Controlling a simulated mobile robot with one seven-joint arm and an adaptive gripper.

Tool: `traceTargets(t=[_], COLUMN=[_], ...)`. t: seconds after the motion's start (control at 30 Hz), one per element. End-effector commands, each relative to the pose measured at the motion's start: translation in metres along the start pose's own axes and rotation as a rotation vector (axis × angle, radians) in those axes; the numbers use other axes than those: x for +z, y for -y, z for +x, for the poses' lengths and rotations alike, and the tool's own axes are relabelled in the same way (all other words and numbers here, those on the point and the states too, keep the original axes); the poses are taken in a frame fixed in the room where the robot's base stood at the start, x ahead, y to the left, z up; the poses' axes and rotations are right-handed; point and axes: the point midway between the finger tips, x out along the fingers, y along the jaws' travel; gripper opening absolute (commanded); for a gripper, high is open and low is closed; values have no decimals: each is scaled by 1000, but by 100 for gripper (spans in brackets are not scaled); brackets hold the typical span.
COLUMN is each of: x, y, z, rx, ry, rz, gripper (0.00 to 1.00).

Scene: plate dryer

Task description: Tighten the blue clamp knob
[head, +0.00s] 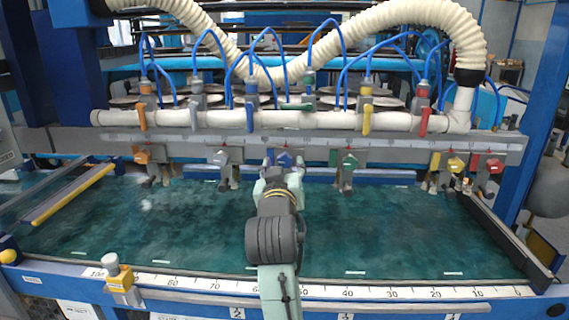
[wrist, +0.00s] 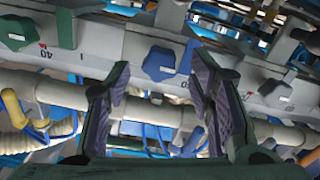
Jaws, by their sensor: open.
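The blue clamp knob (head: 284,158) sits on the front of the grey crossbar, near its middle, partly hidden by my gripper in the head view. In the wrist view, the blue knob (wrist: 160,63) is fully seen, a faceted block beyond and between my fingertips. My gripper (head: 282,172) is open and empty in front of it. In the wrist view, my gripper (wrist: 160,80) has one finger to each side of the knob, with a visible gap on both sides. Whether a fingertip touches the knob cannot be told.
Along the crossbar (head: 400,147) are the orange knob (head: 142,156), grey knob (head: 219,157), green knob (head: 348,160), yellow knob (head: 456,164) and red knob (head: 494,165). A cream pipe (head: 330,119) with coloured levers runs above. The green bed (head: 130,225) below is mostly clear.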

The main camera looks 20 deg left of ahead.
Motion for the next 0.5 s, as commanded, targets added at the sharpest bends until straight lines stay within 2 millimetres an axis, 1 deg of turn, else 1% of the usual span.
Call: traceTargets(t=[0.03, 0.2, 0.33, 0.5], x=[-1, 0, 0, 0], y=[0, 0, 0, 0], z=[-10, -36, -45, -48], rx=[-1, -1, 0, 0], ry=[-3, -2, -1, 0], rz=[0, 0, 0, 0], gripper=[49, 49, 49, 49])
